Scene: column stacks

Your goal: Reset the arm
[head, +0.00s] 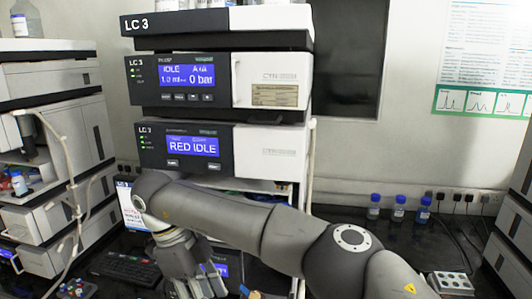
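My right arm (270,232) comes in from the lower right and reaches left across the front of the middle LC 3 instrument stack. Its dark grey links bend at a large round joint at the right. My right gripper (198,284) hangs down at the arm's left end, in front of the lower part of the stack. Its fingertips run close to the bottom edge of the picture, and I cannot tell whether it is open or shut. No held object shows clearly. My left gripper is not in view.
The LC 3 stack (270,80) has lit blue screens. Another stack (60,85) stands left, with tubing. A keyboard (125,268) lies on the dark bench. Several blue-capped bottles (398,210) stand by the wall. A vial block (452,283) sits lower right.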

